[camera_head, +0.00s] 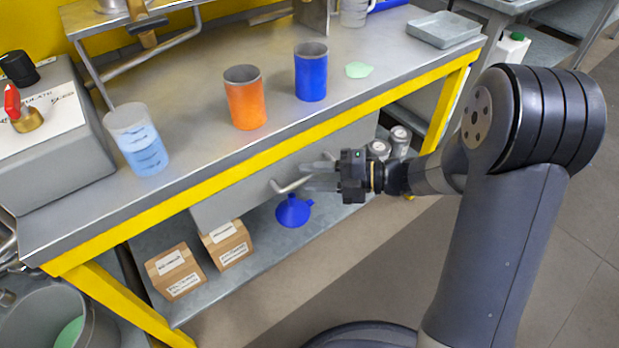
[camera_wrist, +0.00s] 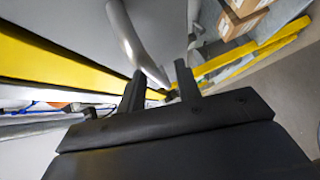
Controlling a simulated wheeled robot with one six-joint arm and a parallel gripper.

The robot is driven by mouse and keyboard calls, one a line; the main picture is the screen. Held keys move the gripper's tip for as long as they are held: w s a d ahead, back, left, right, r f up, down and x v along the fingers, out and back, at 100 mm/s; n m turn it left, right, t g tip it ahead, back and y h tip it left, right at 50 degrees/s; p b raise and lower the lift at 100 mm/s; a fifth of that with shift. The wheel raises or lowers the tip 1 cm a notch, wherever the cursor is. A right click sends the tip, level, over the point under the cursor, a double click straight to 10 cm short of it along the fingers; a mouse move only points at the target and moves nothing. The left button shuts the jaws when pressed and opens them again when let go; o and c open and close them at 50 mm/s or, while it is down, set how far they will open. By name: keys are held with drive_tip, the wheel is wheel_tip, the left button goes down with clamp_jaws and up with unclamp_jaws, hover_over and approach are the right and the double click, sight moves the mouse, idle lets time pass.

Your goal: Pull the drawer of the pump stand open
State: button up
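The pump stand (camera_head: 190,150) is a grey-topped bench with a yellow front rail. Its grey drawer (camera_head: 237,193) sits under the rail; the drawer looks shut. A pale bar handle (camera_head: 289,186) is on the drawer front. My gripper (camera_head: 312,177) is at the right end of the handle in the head view, fingers pointing left. In the wrist view the two dark fingers (camera_wrist: 160,72) are apart, and the grey curved handle (camera_wrist: 136,42) runs down toward the gap between their tips. I cannot tell whether they touch it.
On the bench top stand an orange cup (camera_head: 245,100), a blue cup (camera_head: 311,75) and a beaker of blue liquid (camera_head: 138,142). Below the drawer, a blue funnel (camera_head: 294,211) and two cardboard boxes (camera_head: 175,272) sit on the lower shelf. Floor in front is clear.

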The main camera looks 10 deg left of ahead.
drive_tip(key=shift+a, duration=0.55)
drive_tip(key=shift+c, duration=0.4)
clamp_jaws()
